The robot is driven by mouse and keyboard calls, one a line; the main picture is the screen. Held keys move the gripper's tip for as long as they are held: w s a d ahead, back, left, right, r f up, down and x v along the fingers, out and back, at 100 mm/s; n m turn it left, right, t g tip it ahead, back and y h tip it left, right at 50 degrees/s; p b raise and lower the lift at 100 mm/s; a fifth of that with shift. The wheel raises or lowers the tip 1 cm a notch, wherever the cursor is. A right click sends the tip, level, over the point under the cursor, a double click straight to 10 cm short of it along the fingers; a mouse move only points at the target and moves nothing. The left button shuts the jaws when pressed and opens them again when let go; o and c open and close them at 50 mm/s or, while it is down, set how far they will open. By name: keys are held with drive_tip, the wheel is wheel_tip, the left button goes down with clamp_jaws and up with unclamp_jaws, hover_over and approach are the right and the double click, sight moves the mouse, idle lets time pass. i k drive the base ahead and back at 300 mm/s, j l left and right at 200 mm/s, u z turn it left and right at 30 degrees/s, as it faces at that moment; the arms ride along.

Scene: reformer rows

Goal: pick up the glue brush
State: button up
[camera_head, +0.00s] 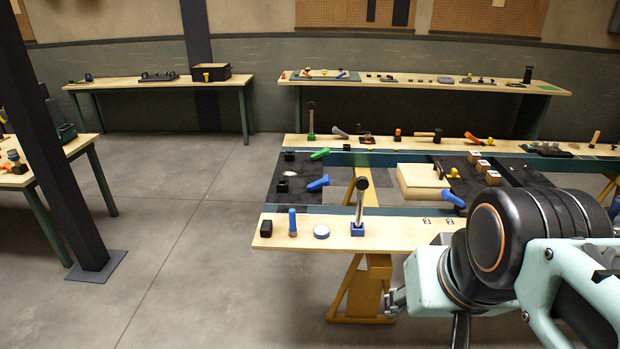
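A small upright piece with a blue handle and a brownish lower end (292,222) stands on the near wooden board of the frame-like bench. It looks like the glue brush, but it is too small to be sure. It stands between a black block (266,228) and a round white-and-blue lid or jar (321,231). My arm fills the lower right of the head view, to the right of this piece and well apart from it.
A tall metal-shafted tool stands in a blue base (357,229) right of the lid. Blue clamps (318,183) and a wooden box (423,181) lie behind. A yellow trestle (361,290) supports the bench. A dark post (66,170) stands left; floor between is clear.

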sight(293, 229)
drive_tip(key=i+u, duration=0.15)
drive_tip(key=i, duration=0.35)
drive_tip(key=i+l+u, duration=0.2)
drive_tip(key=i, duration=0.35)
